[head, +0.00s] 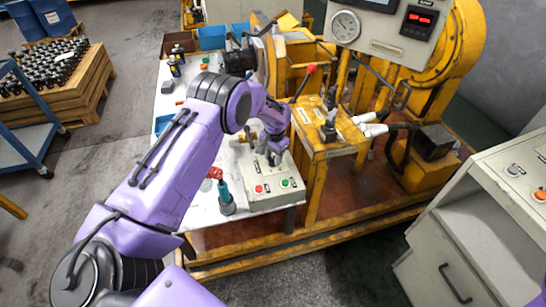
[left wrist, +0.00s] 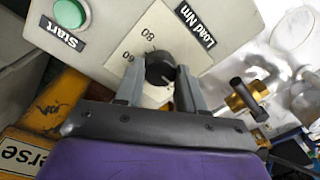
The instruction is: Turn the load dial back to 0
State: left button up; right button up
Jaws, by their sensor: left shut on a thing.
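The load dial (left wrist: 160,68) is a black round knob on a pale control box, under a "Load N/m" label (left wrist: 196,24). The numbers 80 and 60 show on the scale plate beside it. My left gripper (left wrist: 160,85) is shut on the dial, one finger on each side, in the left wrist view. In the head view my left gripper (head: 273,157) reaches down to the control box (head: 268,197) and hides the dial. The dial's pointer setting cannot be read clearly. My right gripper is not in view.
A green Start button (left wrist: 70,13) sits near the dial. A teal-handled tool (head: 225,198) stands left of the box on the white table (head: 205,222). The yellow test rig (head: 330,145) stands right of the box, and a grey cabinet (head: 440,270) stands at the right.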

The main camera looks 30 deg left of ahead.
pick_arm(q)
jog(key=n, duration=0.5)
jog(key=shift+s+d+f+n+g, duration=0.1)
jog(key=shift+s+f+n+g, duration=0.1)
jog(key=shift+f+n+g, duration=0.15)
jog(key=shift+n, duration=0.25)
jog(key=o, duration=1)
jog(key=shift+w, duration=0.1)
jog(key=shift+o, duration=0.2)
jog(key=shift+w+r, duration=0.1)
jog(key=shift+r, duration=0.15)
notch_tip(320, 180, up, 10)
jog(key=b, duration=0.2)
jog(key=shift+w+d, duration=0.15)
jog(key=shift+d, duration=0.05)
jog(key=shift+r, duration=0.15)
